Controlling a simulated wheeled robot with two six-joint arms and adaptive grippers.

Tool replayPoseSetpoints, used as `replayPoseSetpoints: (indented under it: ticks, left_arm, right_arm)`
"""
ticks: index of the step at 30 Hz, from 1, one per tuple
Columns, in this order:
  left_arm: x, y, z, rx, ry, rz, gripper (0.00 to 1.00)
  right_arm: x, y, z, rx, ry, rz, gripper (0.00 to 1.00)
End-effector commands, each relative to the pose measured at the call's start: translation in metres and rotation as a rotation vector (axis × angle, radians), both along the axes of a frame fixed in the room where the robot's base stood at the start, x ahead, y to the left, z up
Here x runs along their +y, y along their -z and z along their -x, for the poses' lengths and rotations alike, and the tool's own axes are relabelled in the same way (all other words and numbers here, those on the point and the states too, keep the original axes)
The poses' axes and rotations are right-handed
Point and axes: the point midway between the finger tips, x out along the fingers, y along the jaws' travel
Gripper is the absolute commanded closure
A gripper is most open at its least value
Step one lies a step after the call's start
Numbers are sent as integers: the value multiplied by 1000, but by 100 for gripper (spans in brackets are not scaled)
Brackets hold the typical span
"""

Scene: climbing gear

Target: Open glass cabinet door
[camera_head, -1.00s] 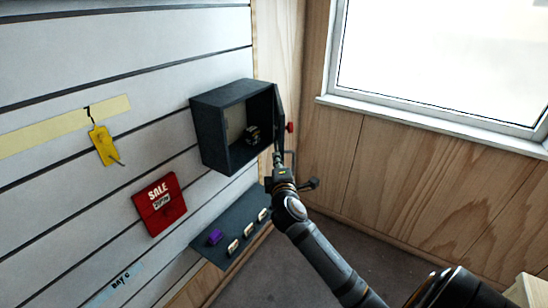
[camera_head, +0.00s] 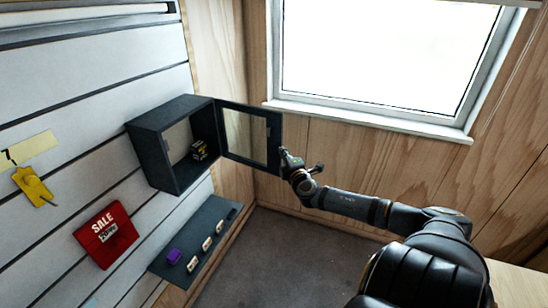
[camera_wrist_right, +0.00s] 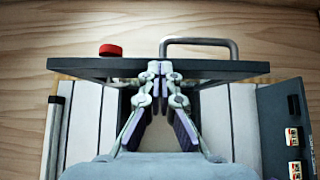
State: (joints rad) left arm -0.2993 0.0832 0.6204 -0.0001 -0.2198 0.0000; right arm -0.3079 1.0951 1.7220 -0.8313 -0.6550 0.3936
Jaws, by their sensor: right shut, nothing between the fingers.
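The dark grey cabinet (camera_head: 150,150) is fixed to the slatted wall. Its glass door (camera_head: 245,136) stands wide open, swung out to the right, and a small dark box (camera_head: 199,150) shows inside. My right gripper (camera_head: 284,153) is at the door's free edge, shut and empty. In the right wrist view the door (camera_wrist_right: 225,68) is edge-on across the fingertips of my right gripper (camera_wrist_right: 160,70); whether they touch it I cannot tell. The metal handle (camera_wrist_right: 200,42) and a red knob (camera_wrist_right: 110,50) lie on the door's far side. My left gripper is out of view.
Below the cabinet is a dark shelf (camera_head: 205,226) with a purple item (camera_head: 174,256) and several small tags. A red sale sign (camera_head: 105,235) and a yellow item (camera_head: 33,186) hang at left. A window (camera_head: 375,60) is set in the wood wall at right.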

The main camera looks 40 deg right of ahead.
Motion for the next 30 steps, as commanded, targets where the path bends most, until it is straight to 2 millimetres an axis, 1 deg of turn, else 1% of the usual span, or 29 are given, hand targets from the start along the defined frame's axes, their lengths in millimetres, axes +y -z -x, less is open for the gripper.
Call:
replayPoseSetpoints:
  ticks: [3,9,26,30]
  left_arm:
    - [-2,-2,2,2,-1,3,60]
    - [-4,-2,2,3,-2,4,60]
    - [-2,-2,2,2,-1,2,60]
    - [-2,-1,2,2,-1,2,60]
  right_arm:
    - [-10,0,-2,-1,1,0,100]
    - [-18,0,-4,0,0,-1,100]
    - [-18,1,-4,0,-1,-1,100]
    - [-14,1,-3,0,-2,-1,100]
